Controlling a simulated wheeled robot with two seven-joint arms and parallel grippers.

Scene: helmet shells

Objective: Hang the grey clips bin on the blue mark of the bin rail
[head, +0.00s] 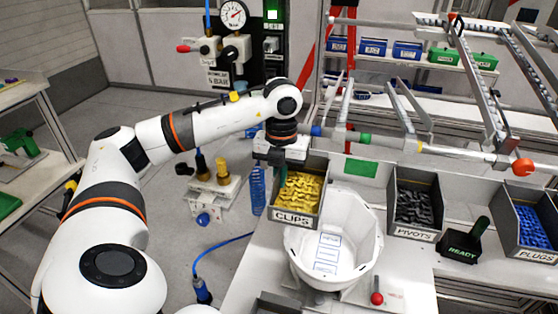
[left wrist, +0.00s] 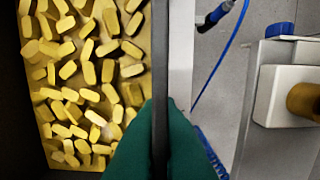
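The grey clips bin (head: 291,219), full of yellow clips, is at the left end of the bench, below the rail and behind a white shell. I cannot tell whether its base touches the bench. The bin rail (head: 340,134) runs across behind the bins, with a blue mark (head: 316,130) at its left end, just above the bin. My left gripper (head: 280,176) points down at the bin's left wall. In the left wrist view its green fingers (left wrist: 160,140) lie on both sides of the thin dark wall, seemingly closed on it. My right gripper is out of view.
The pivots bin (head: 415,235) and plugs bin (head: 536,252) stand to the right. A white helmet shell (head: 364,265) is close in front of the clips bin.

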